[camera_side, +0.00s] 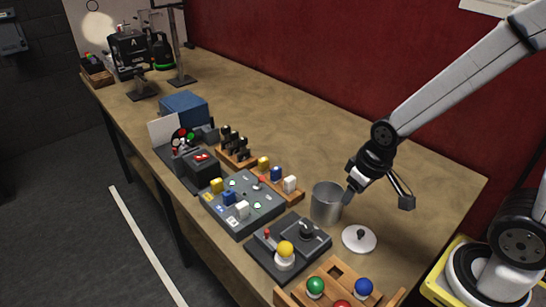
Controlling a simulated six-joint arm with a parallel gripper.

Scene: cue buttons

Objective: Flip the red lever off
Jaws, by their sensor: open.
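A small red-tipped lever (267,233) stands at the left corner of a dark grey control box (262,262). Whether it is flipped on or off is too small to tell. The same box carries a yellow ball knob (285,249) on a white base and a black round knob (306,231). Another small red piece (262,181) shows at the edge of a grey button panel (243,196). My gripper (378,197) is open and empty, to the right of and above the control box, apart from the lever. Its left finger shows near a metal cup's rim.
The metal cup (325,205) and a white lid with a black knob (359,239) lie between my gripper and the control box. A wooden board (300,292) with coloured balls is in front. A black box with a red switch (201,158) stands farther back. The table's right side is clear.

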